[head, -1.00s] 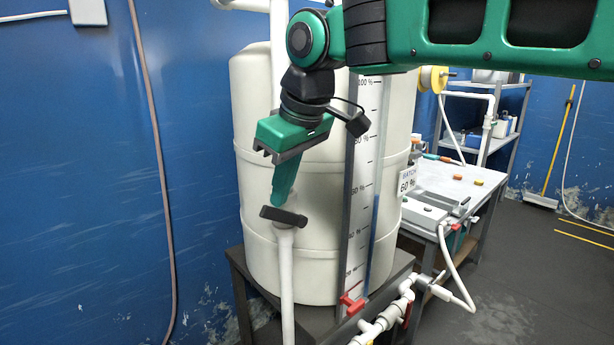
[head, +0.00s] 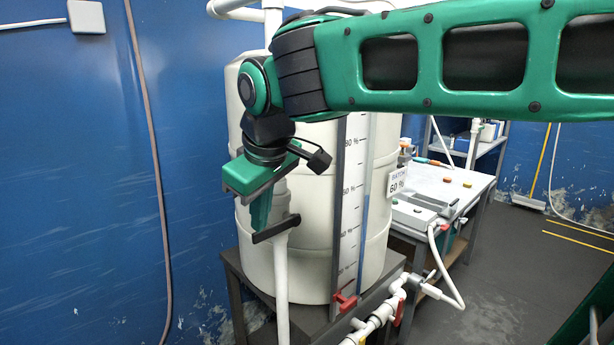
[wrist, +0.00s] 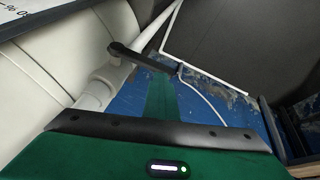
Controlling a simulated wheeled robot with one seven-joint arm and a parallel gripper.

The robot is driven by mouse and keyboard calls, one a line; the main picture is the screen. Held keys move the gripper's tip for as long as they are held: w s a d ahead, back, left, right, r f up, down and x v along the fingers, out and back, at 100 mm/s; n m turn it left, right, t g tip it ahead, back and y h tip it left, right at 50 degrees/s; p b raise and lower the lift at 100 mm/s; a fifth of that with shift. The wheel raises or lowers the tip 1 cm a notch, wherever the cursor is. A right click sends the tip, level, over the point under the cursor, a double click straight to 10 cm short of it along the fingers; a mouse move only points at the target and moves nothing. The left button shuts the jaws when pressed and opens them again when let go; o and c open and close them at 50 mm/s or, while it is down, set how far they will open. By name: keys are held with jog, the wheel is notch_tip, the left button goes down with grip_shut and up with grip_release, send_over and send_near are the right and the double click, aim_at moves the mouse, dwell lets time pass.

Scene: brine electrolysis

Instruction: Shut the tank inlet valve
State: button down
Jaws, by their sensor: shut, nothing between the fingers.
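The tank inlet valve is on the white vertical pipe (head: 281,285) in front of the cream tank. Its black lever handle (head: 278,229) slants from lower left to upper right in the head view. In the wrist view the handle (wrist: 143,58) crosses just beyond my fingertips, running from the white valve body (wrist: 98,88) to the right. My gripper (head: 259,226) points down, with its green fingers shut and empty beside the handle's left part. The fingers also show in the wrist view (wrist: 160,95). I cannot tell whether they touch the handle.
The tank (head: 315,250) with its level scale (head: 350,205) stands on a dark stand (head: 233,268). A red-handled valve (head: 344,300) and white piping (head: 375,322) are at lower right. A workbench (head: 440,187) stands behind.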

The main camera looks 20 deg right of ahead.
jog(key=shift+s+a+f, duration=0.15)
jog(key=shift+f, duration=0.25)
jog(key=shift+s+a+f, duration=0.15)
jog(key=shift+f, duration=0.2)
jog(key=shift+d+f, duration=0.15)
jog(key=shift+d, duration=0.5)
jog(key=s+a+r, duration=0.5)
jog(key=s+a, duration=0.1)
jog(key=a, duration=0.1)
jog(key=s+d+f+m+g+h, duration=0.1)
jog(key=d+f+m, duration=0.25)
jog(key=d, duration=0.55)
jog(key=s+d+f+m+g, duration=0.15)
jog(key=d+f, duration=0.35)
jog(key=d, duration=0.5)
jog(key=s+d+f+m+g+y, duration=0.1)
jog(key=s+d+f+m+g, duration=0.1)
jog(key=s+d+f+m, duration=0.6)
jog(key=s+d+f, duration=0.4)
jog(key=s+d, duration=0.2)
jog(key=s, duration=0.1)
jog(key=shift+d, duration=0.15)
